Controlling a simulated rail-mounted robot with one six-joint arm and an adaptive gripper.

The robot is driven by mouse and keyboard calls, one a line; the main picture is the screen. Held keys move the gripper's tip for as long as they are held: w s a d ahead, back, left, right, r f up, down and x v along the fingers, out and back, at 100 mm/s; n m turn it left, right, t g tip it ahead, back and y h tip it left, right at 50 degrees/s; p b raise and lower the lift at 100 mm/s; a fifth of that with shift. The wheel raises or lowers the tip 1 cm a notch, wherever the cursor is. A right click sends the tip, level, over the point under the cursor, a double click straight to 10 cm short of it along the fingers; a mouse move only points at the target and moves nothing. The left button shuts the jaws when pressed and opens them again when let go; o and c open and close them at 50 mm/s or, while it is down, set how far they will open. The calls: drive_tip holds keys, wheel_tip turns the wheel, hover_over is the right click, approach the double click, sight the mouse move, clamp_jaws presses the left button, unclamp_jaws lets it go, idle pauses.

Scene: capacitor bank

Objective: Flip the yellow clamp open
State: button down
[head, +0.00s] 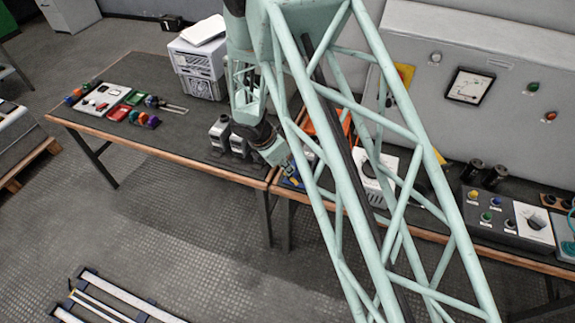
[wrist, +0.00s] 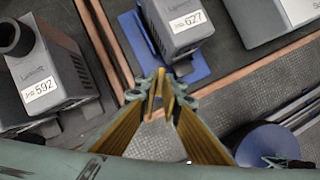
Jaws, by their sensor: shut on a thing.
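My gripper (wrist: 162,88) is in the middle of the wrist view, its teal fingertips close together at the edge of a blue base (wrist: 198,72). Thin yellow strips between the tips look like the yellow clamp (wrist: 163,84), but the similar yellow finger insides make its outline and angle hard to tell. A grey box labelled 627 (wrist: 180,25) sits on the blue base, just beyond the tips. In the head view my gripper (head: 281,160) is low over the table joint, and the clamp cannot be made out there.
A grey box labelled 592 (wrist: 48,75) stands left in the wrist view. A dark blue round object (wrist: 262,145) is at lower right. In the head view a white-grey case (head: 198,70) stands at the back, and a switch panel (head: 505,215) is at right. My arm hides much of the right table.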

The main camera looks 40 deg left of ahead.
drive_tip(key=m, duration=0.1)
drive_tip(key=m+h+p, duration=0.1)
drive_tip(key=shift+w+a+r+m, duration=0.1)
drive_tip(key=shift+a+m, duration=0.05)
drive_tip(key=shift+m, duration=0.15)
drive_tip(key=m+g+h, duration=0.1)
drive_tip(key=m, duration=0.2)
drive_tip(key=shift+w+a, duration=0.1)
drive_tip(key=shift+w, duration=0.05)
drive_tip(key=m+g, duration=0.1)
drive_tip(key=m, duration=0.2)
drive_tip(key=m+h, duration=0.1)
drive_tip(key=m, duration=0.2)
drive_tip(key=shift+w+g+b, duration=0.15)
drive_tip(key=shift+g+b, duration=0.25)
drive_tip(key=c, duration=2.8)
unclamp_jaws()
drive_tip(key=shift+a, duration=0.1)
drive_tip(key=shift+v, duration=5.9)
